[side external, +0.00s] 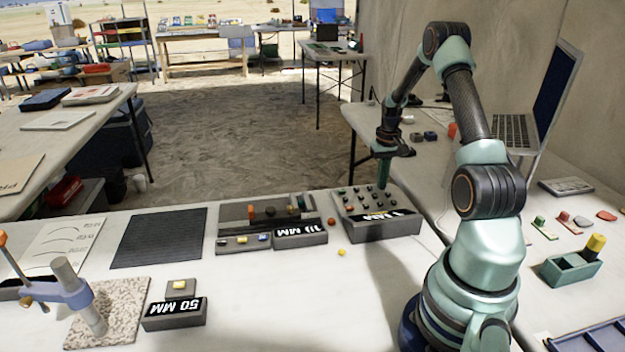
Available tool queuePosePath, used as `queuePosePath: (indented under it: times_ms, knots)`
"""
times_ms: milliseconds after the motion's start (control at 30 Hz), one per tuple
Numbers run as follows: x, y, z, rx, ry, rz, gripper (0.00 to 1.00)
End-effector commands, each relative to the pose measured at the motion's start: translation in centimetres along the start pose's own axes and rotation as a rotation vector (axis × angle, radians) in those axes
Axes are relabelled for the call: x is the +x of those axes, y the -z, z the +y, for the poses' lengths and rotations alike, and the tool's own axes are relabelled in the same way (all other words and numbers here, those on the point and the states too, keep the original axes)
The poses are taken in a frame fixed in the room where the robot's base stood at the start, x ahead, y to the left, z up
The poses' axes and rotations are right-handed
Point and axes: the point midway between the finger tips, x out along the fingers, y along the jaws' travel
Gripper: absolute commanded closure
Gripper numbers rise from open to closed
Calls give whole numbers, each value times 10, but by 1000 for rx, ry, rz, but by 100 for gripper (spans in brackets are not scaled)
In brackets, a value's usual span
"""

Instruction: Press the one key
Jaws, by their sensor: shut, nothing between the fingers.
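My gripper (383,180) points straight down with its green fingers shut and empty. Its tip is over the back part of a grey sloped box (412,216) that carries rows of several small dark and reddish knobs or keys. A black label with white writing (385,224), partly unreadable, is on the box's front. I cannot tell which knob is the one key, nor whether the tip touches the box. The fingers cover part of the back row.
Left of the box stand a grey tray (228,213) with small pieces and a 10 MM label, a dark mat (160,237) and a 50 MM block (174,314). A small yellow ball (341,253) lies in front. A laptop (512,130) and green holder (571,270) are right.

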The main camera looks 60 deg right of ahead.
Motion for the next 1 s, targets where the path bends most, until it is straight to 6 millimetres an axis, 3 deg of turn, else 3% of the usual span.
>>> queuePosePath:
  times_ms: [33, 167, 333, 800, 1000]
  knots:
    - [8, -8, -1, 0, 3, -22, 100]
    - [7, -8, -1, 0, 3, -24, 100]
    - [-8, -6, -1, 0, 2, -21, 100]
    - [-109, 2, 0, 0, 0, 3, 100]
    - [-133, 2, 0, 0, 0, 1, 100]
